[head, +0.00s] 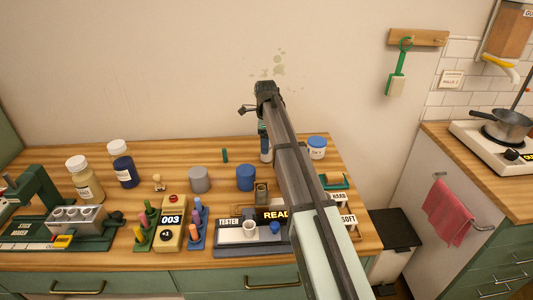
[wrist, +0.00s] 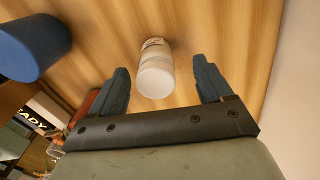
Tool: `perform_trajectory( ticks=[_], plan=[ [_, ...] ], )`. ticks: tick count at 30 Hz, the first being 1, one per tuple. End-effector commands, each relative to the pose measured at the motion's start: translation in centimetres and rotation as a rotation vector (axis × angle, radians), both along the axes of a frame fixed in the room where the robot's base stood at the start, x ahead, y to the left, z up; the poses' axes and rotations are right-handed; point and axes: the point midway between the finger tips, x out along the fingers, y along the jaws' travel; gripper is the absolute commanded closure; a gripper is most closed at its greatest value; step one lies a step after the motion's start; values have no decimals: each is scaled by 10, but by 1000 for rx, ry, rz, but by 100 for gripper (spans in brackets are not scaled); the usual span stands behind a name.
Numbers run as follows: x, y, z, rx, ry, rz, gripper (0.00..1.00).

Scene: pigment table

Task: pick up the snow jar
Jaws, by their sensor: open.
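A small white jar (wrist: 155,72) stands between the fingers of my gripper (wrist: 160,66) in the wrist view, with bare wood around it. Its label is too small to read, but it looks like the snow jar. My gripper is open, with a finger on either side and visible gaps to the jar. In the head view my gripper (head: 263,132) points down at the back of the table, and a pale jar (head: 266,156) shows just below it, partly hidden by my arm.
A blue cylinder (head: 246,177) stands close to the left, also in the wrist view (wrist: 34,44). A grey cylinder (head: 199,179) is further left. A white jar with a blue lid (head: 317,148) stands to the right. The tester (head: 232,237) lies in front.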

Motion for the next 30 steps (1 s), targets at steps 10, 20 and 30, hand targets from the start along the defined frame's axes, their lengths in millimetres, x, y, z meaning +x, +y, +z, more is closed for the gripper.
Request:
perform_trajectory(
  ticks=[10, 20, 30],
  plan=[
    [-6, -2, -26, 0, 1, 0, 21],
    [-6, -2, -55, 0, 0, 0, 21],
    [-5, -2, -54, 0, 0, 0, 39]
  ],
)
